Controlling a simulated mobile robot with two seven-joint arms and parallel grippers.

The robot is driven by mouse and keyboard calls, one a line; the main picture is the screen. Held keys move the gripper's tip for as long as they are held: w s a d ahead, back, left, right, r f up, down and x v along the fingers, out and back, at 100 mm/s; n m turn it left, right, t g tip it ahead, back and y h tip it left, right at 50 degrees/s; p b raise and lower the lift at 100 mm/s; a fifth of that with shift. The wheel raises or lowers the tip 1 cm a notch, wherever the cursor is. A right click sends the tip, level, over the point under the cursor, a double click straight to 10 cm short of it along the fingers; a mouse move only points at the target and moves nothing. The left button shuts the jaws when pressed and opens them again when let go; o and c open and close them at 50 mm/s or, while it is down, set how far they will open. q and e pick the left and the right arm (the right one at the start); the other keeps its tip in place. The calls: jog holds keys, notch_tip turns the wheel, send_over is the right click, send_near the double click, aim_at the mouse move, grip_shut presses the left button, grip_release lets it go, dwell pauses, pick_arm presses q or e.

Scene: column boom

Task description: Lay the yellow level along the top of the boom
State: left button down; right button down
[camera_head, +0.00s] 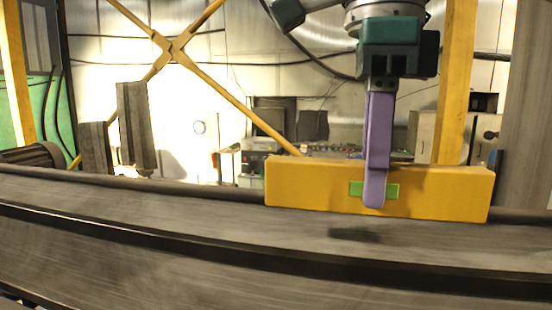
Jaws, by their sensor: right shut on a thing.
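The yellow level (440,192) is a long yellow block with a green window on its near face. My right gripper (376,200) comes down from above, its purple finger across the level's middle, and is shut on it. The level is held roughly level and lengthwise along the grey boom (180,208), which runs across the lower picture. A dark shadow lies on the boom below the level, and the level looks a little above the surface. Its far side and the other finger are hidden. My left gripper is not in view.
Two dark grey blocks (134,128) stand upright behind the boom at left. Yellow crossed braces (173,48) and a yellow post (455,80) are farther back. A cluttered bench is behind the level. The boom's top left of the level is bare.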

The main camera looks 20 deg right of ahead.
jog(key=shift+w+d+f+p, duration=0.2)
jog(key=shift+w+d, duration=0.2)
jog(key=shift+w, duration=0.2)
jog(key=shift+w+d+f+p, duration=0.15)
jog(key=shift+w+d, duration=0.25)
jog(key=shift+w, duration=0.2)
jog(key=shift+w+d+f+b, duration=0.15)
jog(key=shift+w+f+b, duration=0.05)
jog(key=shift+f+b, duration=0.95)
jog(key=shift+f, duration=0.2)
jog(key=shift+f+b, duration=0.5)
jog(key=c, duration=0.6)
grip_release()
